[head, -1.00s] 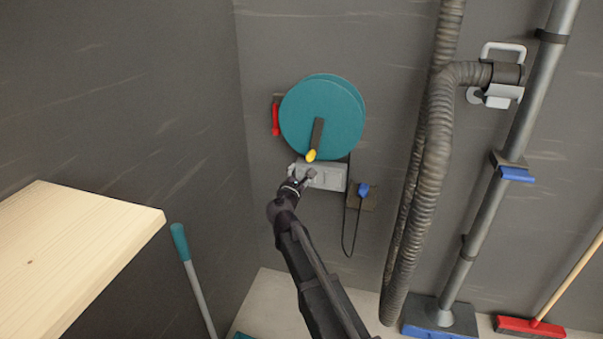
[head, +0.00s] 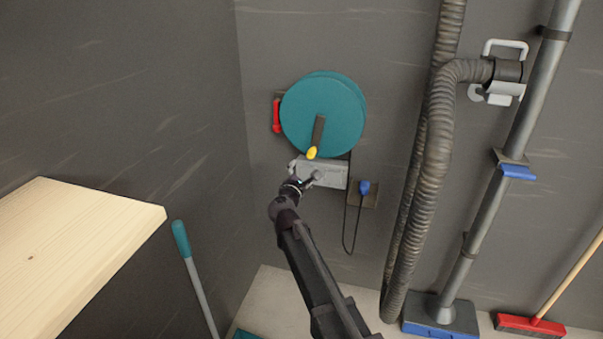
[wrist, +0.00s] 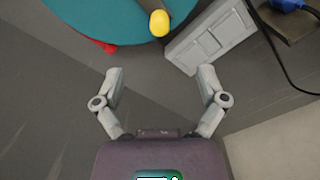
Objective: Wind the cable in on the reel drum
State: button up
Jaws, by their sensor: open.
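The teal reel drum (head: 320,105) is mounted on the grey wall. Its dark crank arm (head: 318,131) points down and ends in a yellow knob (head: 311,153). In the wrist view the yellow knob (wrist: 159,23) is at the top, beyond my fingertips. The dark cable (head: 347,235) hangs in a loop below the drum, and its blue plug (head: 364,187) sits at a small brown wall holder (head: 369,200). My gripper (wrist: 162,73) is open and empty, with both fingers spread, just below the knob and apart from it.
A light grey box (head: 330,174) is under the drum, close to my gripper. A red handle (head: 276,116) is left of the drum. A ribbed hose (head: 432,170) and a metal pipe stand to the right. A wooden shelf (head: 70,260) juts in at left.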

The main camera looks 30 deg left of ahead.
aim_at(310, 156)
jog(key=shift+w+a, duration=0.1)
jog(key=shift+w, duration=0.05)
jog(key=shift+x, duration=5.8)
jog(key=c, duration=1)
jog(key=shift+c, duration=0.2)
jog(key=o, duration=0.5)
jog(key=shift+w+d+r, duration=0.1)
jog(key=shift+w+d, duration=0.15)
jog(key=shift+d, duration=0.5)
jog(key=shift+w+d+f, duration=0.1)
jog(key=shift+w+d, duration=0.1)
jog(key=shift+d, duration=0.55)
jog(key=shift+w+d+r, duration=0.1)
jog(key=shift+w+d, duration=0.15)
jog(key=shift+d, duration=0.5)
